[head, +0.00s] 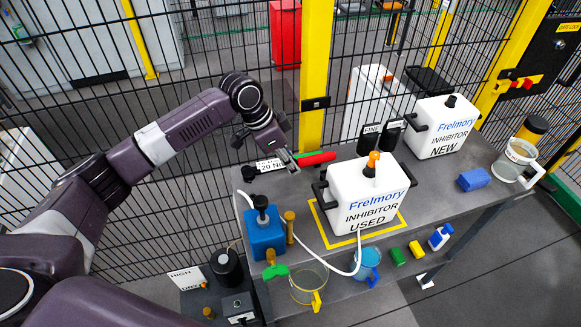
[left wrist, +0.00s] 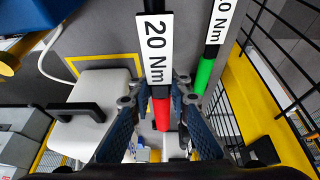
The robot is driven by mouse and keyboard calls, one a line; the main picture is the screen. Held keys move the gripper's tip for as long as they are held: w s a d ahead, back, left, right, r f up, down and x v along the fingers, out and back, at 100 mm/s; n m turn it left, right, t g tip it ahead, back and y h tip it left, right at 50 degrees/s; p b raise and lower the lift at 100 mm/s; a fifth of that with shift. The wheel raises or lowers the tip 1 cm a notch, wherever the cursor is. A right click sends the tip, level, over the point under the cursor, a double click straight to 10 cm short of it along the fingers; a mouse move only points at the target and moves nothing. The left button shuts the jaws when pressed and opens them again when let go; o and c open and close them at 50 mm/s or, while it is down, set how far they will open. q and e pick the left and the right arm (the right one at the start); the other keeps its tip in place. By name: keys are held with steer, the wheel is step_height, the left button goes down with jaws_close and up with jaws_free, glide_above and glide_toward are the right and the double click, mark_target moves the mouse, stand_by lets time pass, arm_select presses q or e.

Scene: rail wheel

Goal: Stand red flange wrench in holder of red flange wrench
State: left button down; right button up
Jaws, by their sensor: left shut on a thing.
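The red flange wrench has a black shaft, a white "20 Nm" label and a red handle (head: 316,159). My left gripper (head: 286,153) is shut on it at the back left of the grey table. In the left wrist view, the fingers (left wrist: 160,97) are on either side of the wrench near the red handle (left wrist: 163,116), and the label (left wrist: 157,48) lies beyond them. A second wrench with a green handle (left wrist: 204,76) is beside it. I cannot make out the red wrench's holder for certain. My right gripper is not in view.
The USED inhibitor canister (head: 366,196) stands right of the gripper. Black FINE-labelled items (head: 370,138) are behind it. A mesh fence (head: 225,75) and yellow post (head: 316,70) rise close behind.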

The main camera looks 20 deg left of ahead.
mark_target(292, 190)
arm_select(q)
steer(key=shift+w+a+f, duration=0.1)
steer(key=shift+w+f, duration=0.1)
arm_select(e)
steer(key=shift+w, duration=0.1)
arm_select(q)
steer(key=shift+s+r, duration=0.1)
steer(key=shift+r, duration=0.05)
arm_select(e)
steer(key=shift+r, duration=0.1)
arm_select(q)
steer(key=shift+p, duration=0.7)
step_height(292, 190, down, 3)
steer(key=shift+f+b, duration=0.15)
steer(key=shift+b, duration=0.55)
steer(key=shift+f, duration=0.95)
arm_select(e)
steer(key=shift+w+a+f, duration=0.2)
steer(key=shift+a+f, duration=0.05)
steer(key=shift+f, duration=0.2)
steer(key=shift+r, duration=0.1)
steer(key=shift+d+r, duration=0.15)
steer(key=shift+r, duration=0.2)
